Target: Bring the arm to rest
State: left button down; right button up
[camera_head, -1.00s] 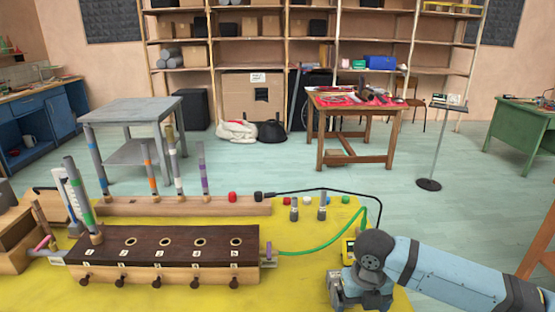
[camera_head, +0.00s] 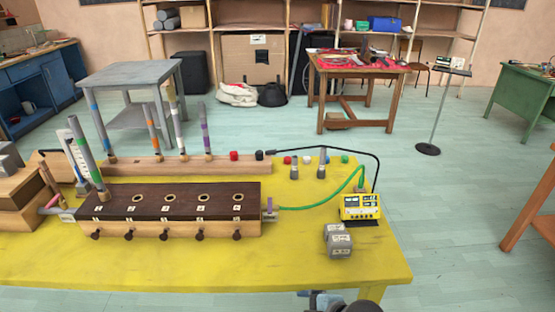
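At the bottom edge, below the front of the yellow table (camera_head: 180,268), a small dark and blue-grey part of my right arm shows; its gripper is not visible. No part of my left arm or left gripper shows. On the table, the wooden block with a dark top (camera_head: 180,200) has a row of holes and knobs along its front. A tube with a green band (camera_head: 88,160) stands tilted at its left end. A grey box (camera_head: 338,241) sits near the right end, in front of a yellow meter (camera_head: 361,207).
Behind the block, a wooden rack (camera_head: 235,168) holds several colour-banded tubes. A green cable (camera_head: 320,202) and a black cable run to the meter. A grey table (camera_head: 130,78), a wooden table (camera_head: 358,72) and a thin stand (camera_head: 440,110) are behind. The table's front strip is clear.

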jog(key=s+d+f+m+t+h, duration=0.45)
jog(key=s+d+f+m, duration=0.35)
jog(key=s+d+m, duration=0.65)
pick_arm(q)
notch_tip(320, 180, up, 14)
jog(key=s+a+p, duration=0.1)
jog(key=p, duration=1.5)
jog(key=shift+m+t+p, duration=0.3)
jog(key=shift+p, duration=0.1)
pick_arm(e)
notch_tip(320, 180, up, 14)
jog(key=w+a+m+t, duration=0.1)
jog(key=shift+w+a+r+m, duration=0.15)
jog(key=shift+w+r+m, duration=0.1)
jog(key=shift+m, duration=0.1)
pick_arm(q)
jog(key=shift+r, duration=0.1)
pick_arm(e)
jog(key=shift+y, duration=0.25)
pick_arm(q)
jog(key=shift+a, duration=0.15)
pick_arm(e)
jog(key=shift+a, duration=0.1)
